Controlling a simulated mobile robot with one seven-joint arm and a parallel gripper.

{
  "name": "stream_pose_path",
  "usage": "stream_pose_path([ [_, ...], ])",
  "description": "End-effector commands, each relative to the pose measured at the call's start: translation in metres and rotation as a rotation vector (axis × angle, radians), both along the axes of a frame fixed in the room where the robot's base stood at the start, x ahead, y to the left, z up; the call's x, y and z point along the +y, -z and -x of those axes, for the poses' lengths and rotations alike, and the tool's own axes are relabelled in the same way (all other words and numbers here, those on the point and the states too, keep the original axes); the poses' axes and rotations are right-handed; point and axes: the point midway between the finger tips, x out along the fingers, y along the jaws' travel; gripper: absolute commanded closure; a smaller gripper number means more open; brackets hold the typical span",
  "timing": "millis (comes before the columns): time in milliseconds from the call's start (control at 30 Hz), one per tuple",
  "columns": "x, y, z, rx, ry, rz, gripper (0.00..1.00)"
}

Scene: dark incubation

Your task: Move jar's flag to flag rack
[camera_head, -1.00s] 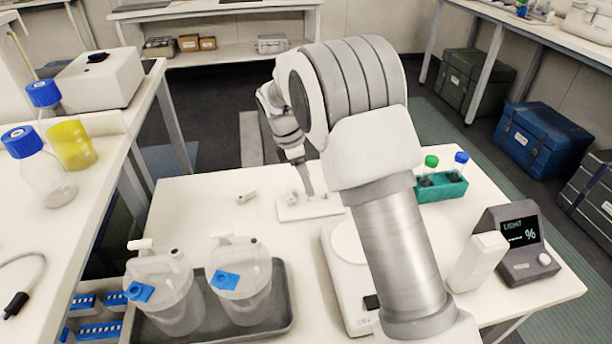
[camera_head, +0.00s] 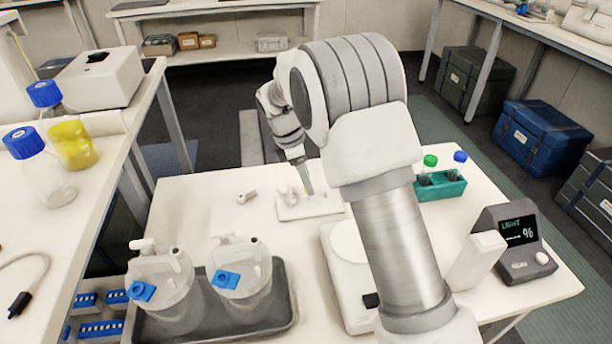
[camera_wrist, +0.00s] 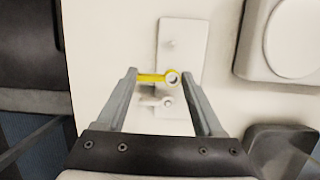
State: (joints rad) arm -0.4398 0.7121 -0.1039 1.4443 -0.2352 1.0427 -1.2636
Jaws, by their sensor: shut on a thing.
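My gripper (camera_wrist: 159,75) is shut on a small yellow flag (camera_wrist: 150,78) with a ring-shaped end. In the wrist view the flag lies across the gap between the fingertips, over the white flag rack (camera_wrist: 190,40). Whether it touches the rack is unclear. A white ringed piece (camera_wrist: 158,101) sits at the rack, nearer than the yellow flag. Two lidded jars stand front left, a left jar (camera_head: 175,310) and a right jar (camera_head: 250,300), each with a blue tag.
A dark tray (camera_head: 282,315) holds both jars. A white scale (camera_head: 350,245) stands right of the rack. A teal holder (camera_head: 440,188) with two capped bottles and a light meter (camera_head: 518,240) stand further right. A small grey piece (camera_head: 247,197) lies left of the rack.

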Motion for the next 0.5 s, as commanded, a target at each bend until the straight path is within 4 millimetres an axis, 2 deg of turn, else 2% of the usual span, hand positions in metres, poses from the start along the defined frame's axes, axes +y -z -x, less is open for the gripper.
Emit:
stream_pose_path([
  [500,-0.0001,0.0067,-0.0001,0.0,0.0,0.0,0.81],
])
